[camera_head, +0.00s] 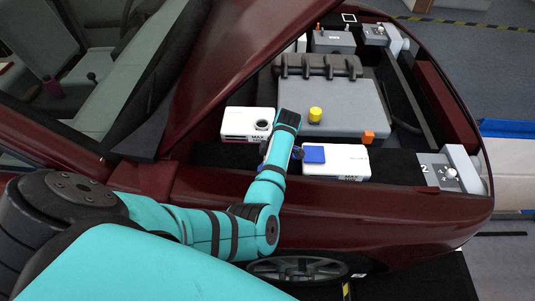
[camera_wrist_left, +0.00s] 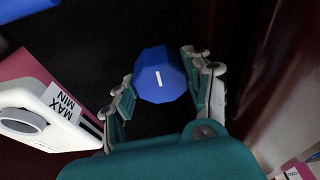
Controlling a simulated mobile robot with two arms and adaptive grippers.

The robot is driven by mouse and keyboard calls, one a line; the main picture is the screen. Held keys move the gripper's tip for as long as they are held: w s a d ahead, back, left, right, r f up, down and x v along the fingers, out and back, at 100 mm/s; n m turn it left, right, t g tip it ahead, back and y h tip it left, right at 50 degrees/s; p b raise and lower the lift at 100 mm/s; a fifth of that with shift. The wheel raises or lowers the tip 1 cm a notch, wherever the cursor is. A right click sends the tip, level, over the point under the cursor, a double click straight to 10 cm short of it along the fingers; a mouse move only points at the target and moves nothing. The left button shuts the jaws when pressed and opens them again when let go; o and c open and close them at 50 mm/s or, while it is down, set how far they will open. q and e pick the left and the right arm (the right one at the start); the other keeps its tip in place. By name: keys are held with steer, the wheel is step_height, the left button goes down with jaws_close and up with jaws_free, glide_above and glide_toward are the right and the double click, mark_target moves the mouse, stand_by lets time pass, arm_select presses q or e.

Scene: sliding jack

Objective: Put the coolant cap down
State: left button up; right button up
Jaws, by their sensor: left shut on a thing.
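My left gripper (camera_wrist_left: 163,85) is shut on a blue many-sided cap with a white line on top, the coolant cap (camera_wrist_left: 158,78). It holds the cap over a dark surface; I cannot tell how high. In the head view the arm hides most of the left gripper (camera_head: 280,152) and the cap is not clearly visible. A white tank (camera_head: 244,123) with an uncovered round neck stands just left of the gripper. In the left wrist view this tank (camera_wrist_left: 45,128) shows MAX and MIN marks and lies left of the cap. My right gripper is not in view.
A second white tank (camera_head: 350,160) with a blue square lid (camera_head: 314,154) stands right of the gripper. The raised dark red hood (camera_head: 225,60) is at the left.

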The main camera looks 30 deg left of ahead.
arm_select(q)
steer(key=shift+f, duration=0.2)
steer(key=o, duration=1)
steer(key=shift+o, duration=1.4)
steer(key=shift+w, duration=0.15)
steer(key=shift+o, duration=0.6)
steer(key=shift+w+f, duration=0.1)
steer(key=shift+w+a, duration=0.1)
steer(key=p+v, duration=0.6)
steer(key=v, duration=0.2)
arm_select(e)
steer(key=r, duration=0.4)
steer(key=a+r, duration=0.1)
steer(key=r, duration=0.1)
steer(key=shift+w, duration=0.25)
